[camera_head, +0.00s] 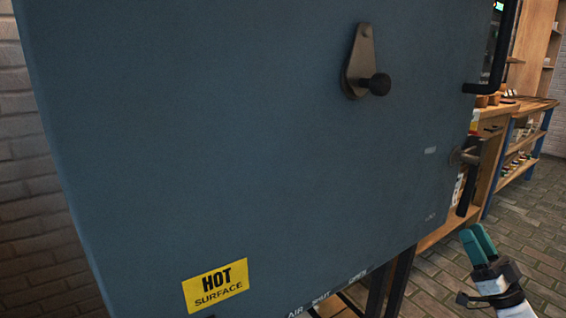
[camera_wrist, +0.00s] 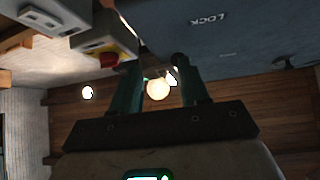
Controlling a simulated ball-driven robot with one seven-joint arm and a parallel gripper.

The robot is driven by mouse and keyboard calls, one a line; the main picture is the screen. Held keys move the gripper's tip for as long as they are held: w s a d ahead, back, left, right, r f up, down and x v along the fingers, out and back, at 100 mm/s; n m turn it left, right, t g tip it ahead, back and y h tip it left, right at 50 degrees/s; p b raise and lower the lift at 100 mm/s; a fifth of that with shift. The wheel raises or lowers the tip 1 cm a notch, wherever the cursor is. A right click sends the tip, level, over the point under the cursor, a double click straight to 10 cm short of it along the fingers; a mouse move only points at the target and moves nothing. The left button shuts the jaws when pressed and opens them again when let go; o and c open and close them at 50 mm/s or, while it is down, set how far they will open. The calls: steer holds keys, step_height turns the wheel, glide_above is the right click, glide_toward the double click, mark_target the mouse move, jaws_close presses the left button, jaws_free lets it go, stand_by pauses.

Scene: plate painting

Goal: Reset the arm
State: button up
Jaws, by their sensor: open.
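My gripper (camera_head: 478,243) is at the lower right of the head view, raised and pointing up, to the right of a large blue-grey cabinet (camera_head: 230,130). Its teal fingers stand near the cabinet's lower black handle (camera_head: 467,187). In the wrist view my gripper (camera_wrist: 158,75) shows two teal fingers spread apart with nothing between them. The cabinet's face, marked LOCK (camera_wrist: 210,19), is at the top right there. Whether a finger touches the handle cannot be told.
The cabinet fills most of the head view, with a yellow HOT SURFACE label (camera_head: 216,286), a knobbed lever (camera_head: 363,70) and an upper black handle (camera_head: 498,55). Wooden shelves (camera_head: 525,140) stand behind at right. Brick floor (camera_head: 435,280) is open at lower right.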

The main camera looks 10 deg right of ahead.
steer(key=a+f+m+g+h, duration=0.4)
steer(key=f+g+h, duration=0.15)
steer(key=f, duration=0.35)
steer(key=a+f+m+g+h, duration=0.4)
steer(key=f+m+h, duration=0.1)
steer(key=f+h, duration=0.25)
steer(key=s+a+f+n+g+y, duration=0.25)
steer(key=s+a+f+g, duration=0.35)
steer(key=s+a+f, duration=0.35)
steer(key=s+a+f+n+g+y, duration=0.1)
steer(key=s+a+n+g, duration=0.15)
steer(key=s, duration=0.55)
steer(key=s+a+f+n+g+y, duration=0.1)
steer(key=s+a+f+g+y, duration=0.2)
steer(key=s, duration=0.5)
steer(key=s+a+n+g, duration=0.2)
steer(key=s+g, duration=0.2)
steer(key=s, duration=0.4)
step_height(320, 180, up, 36)
steer(key=p, duration=3.6)
steer(key=shift+r+p, duration=0.25)
steer(key=shift+p, duration=0.15)
